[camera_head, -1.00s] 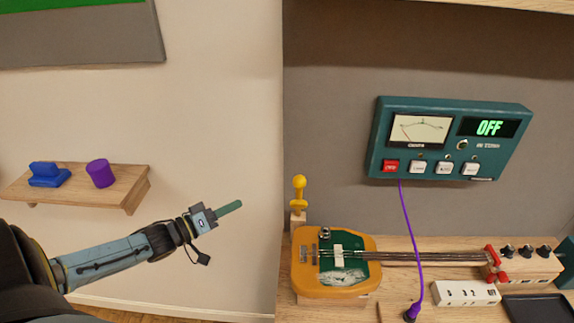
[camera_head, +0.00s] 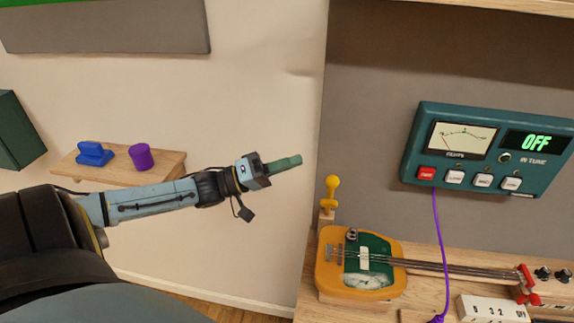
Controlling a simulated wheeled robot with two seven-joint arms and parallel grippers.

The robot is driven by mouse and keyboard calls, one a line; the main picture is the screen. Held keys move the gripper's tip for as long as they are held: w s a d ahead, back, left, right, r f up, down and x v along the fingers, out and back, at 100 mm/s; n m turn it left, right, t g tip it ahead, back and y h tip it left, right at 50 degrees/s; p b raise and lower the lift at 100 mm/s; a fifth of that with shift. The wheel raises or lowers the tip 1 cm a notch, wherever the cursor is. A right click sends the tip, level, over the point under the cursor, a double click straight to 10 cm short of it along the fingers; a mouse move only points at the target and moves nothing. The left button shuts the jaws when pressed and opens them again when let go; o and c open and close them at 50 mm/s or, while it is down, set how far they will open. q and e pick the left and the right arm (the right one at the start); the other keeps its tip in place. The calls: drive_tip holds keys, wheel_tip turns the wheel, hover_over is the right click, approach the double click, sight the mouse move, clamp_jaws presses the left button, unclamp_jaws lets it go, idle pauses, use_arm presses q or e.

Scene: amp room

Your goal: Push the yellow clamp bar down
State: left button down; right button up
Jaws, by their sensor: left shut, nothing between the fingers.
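A yellow bar with a round knob (camera_head: 332,192) stands upright on a small wooden block at the left end of the workbench; it looks like the clamp bar. Just right of it lies a yellow and green guitar-like instrument (camera_head: 330,262) with its strings running right. My left gripper (camera_head: 297,160) is shut and empty, its greenish fingers pointing right. In the picture it is up and left of the yellow knob, apart from it; the depth between them is hard to tell. My right gripper is out of view.
A teal tuner box (camera_head: 408,165) reading OFF hangs on the wall at right, with a purple cable (camera_head: 440,245) running down. A white switch strip (camera_head: 490,310) lies on the bench.

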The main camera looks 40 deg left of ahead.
use_arm(q)
drive_tip(key=p+x, duration=0.1)
drive_tip(key=x, duration=0.6)
drive_tip(key=shift+s+d+f+p, duration=0.5)
drive_tip(key=shift+s+d+f, duration=0.6)
drive_tip(key=shift+f, duration=0.1)
